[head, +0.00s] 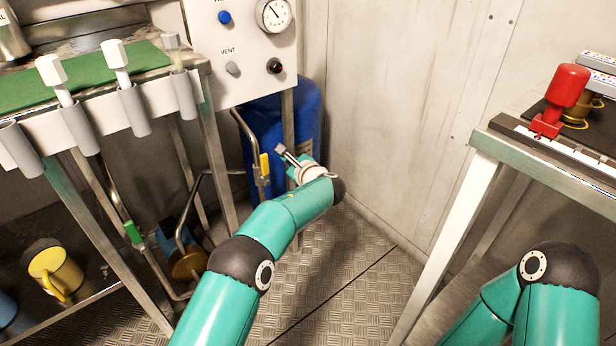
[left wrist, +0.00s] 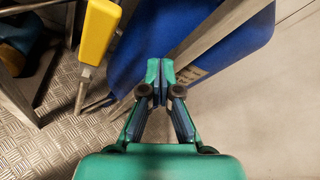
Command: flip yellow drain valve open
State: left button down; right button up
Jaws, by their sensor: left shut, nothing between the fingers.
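The yellow drain valve handle (head: 264,165) sits on a thin metal pipe in front of the blue tank, under the panel. In the left wrist view the yellow handle (left wrist: 98,32) is large at upper left, its long side nearly upright in the picture. My left gripper (head: 281,149) is just right of the handle in the head view. In the left wrist view my gripper (left wrist: 160,80) has its fingertips together, empty, to the right of the handle and apart from it. My right gripper is out of view; only its arm shows at lower right.
A blue tank (head: 312,115) stands behind the valve, with a metal post (head: 288,125) in front of it. A green valve handle (head: 132,231) is on a pipe further left. The right bench (head: 545,178) holds a red-handled tool. Open floor (head: 330,290) lies between the benches.

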pick_arm(q)
jog(key=s+d+p, duration=0.1)
jog(key=s+d, duration=0.2)
jog(key=s, duration=0.6)
jog(key=shift+s+d, duration=0.15)
jog(key=shift+d, duration=0.25)
jog(key=shift+f, duration=0.15)
